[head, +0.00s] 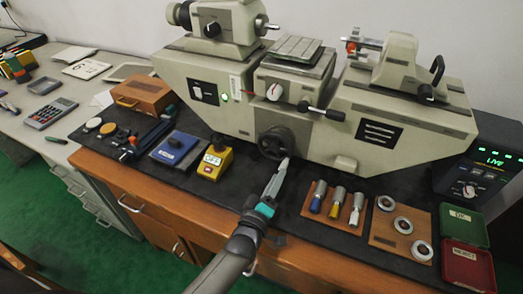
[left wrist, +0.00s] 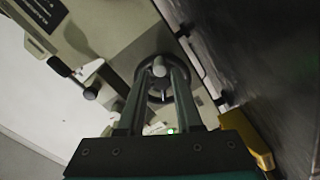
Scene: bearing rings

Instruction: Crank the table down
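A dark handwheel (head: 271,143) sits low on the front of the cream bench machine (head: 232,118). Above it is a small slotted table (head: 297,49) on a block with a round dial (head: 273,92). My left gripper (head: 284,166) reaches up to the wheel's lower edge. In the left wrist view, the wheel (left wrist: 153,97) lies beyond my gripper's fingertips (left wrist: 161,68). A pale crank knob (left wrist: 159,66) shows between the tips. A gap shows between the fingers, and I see no clear grip on the knob. My right gripper is not in view.
A lever (head: 322,110) projects above right of the wheel.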

